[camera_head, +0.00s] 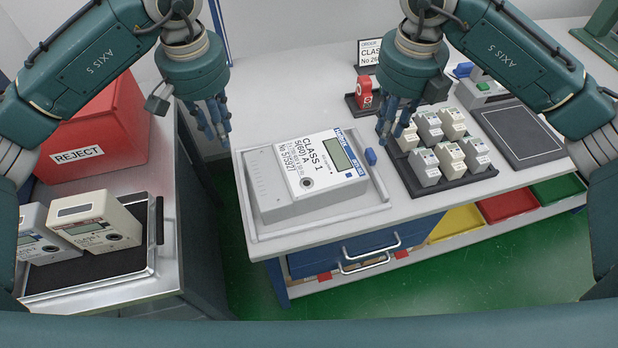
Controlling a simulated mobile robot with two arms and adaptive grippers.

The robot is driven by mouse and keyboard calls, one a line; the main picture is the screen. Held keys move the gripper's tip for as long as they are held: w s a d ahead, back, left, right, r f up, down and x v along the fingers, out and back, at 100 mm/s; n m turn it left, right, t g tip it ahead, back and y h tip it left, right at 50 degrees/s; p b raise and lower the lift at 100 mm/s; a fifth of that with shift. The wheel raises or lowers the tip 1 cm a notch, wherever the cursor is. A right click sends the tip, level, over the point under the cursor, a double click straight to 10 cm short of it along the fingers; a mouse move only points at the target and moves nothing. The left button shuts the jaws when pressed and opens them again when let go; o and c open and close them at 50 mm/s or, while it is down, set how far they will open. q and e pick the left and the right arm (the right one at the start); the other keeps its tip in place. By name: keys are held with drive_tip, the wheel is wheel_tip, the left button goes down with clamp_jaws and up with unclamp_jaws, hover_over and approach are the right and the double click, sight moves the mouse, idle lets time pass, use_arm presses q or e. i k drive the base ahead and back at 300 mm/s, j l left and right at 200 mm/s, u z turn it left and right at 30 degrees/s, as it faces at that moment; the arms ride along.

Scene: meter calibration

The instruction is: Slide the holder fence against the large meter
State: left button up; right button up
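The large meter (270,185), a grey box with a white CLASS 1 label, lies in a shallow light grey holder (262,232) on the table. The holder fence (379,184) is a light bar along the meter's right side, with a blue knob (370,156) near it. A narrow gap shows between meter and fence. My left gripper (216,136) points down, left of the holder's far corner, with its fingers apart and empty. My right gripper (390,134) points down above the table, just beyond and right of the blue knob, with its fingers apart and empty.
A black tray (455,183) of several small meters stands close right of the fence. A red REJECT bin (105,125) and a tray with two meters (105,225) are on the left bench. A red lock-like item (364,93) stands behind my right gripper.

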sight(370, 157)
drive_tip(key=k+l, duration=0.2)
drive_tip(key=k, duration=0.3)
drive_tip(key=k+l, duration=0.25)
drive_tip(key=k, duration=0.2)
drive_tip(key=k+l, duration=0.2)
drive_tip(key=k, duration=0.3)
